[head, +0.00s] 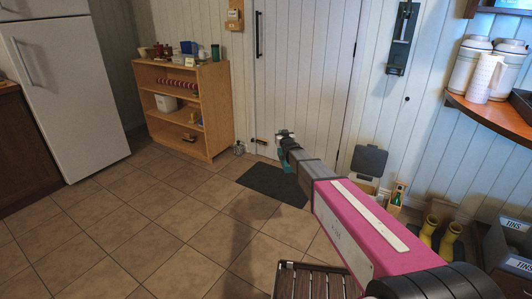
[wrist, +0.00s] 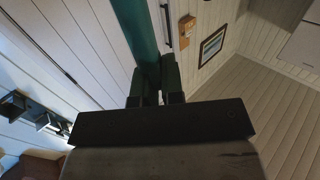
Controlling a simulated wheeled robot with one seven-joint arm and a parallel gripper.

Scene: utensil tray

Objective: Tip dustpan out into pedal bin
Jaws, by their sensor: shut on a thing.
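My gripper (head: 286,143) is at the far end of my pink arm, over the floor in front of the white door in the head view. In the wrist view my gripper (wrist: 159,98) is shut on a long teal bar, which looks like the handle of the dustpan (wrist: 143,35). Only a little teal shows at the gripper in the head view. The pan and anything in it cannot be made out. What looks like the pedal bin (head: 364,185) stands against the wall, right of my gripper, its grey lid (head: 370,158) apparently raised. Its inside is hidden.
A dark mat (head: 270,182) lies before the door. A wooden shelf unit (head: 220,112) stands left of it. Right of the bin are a box with a green bottle (head: 397,195), yellow boots (head: 429,230) and a TINS container (head: 495,243). A slatted seat (head: 310,282) is near. The left floor is clear.

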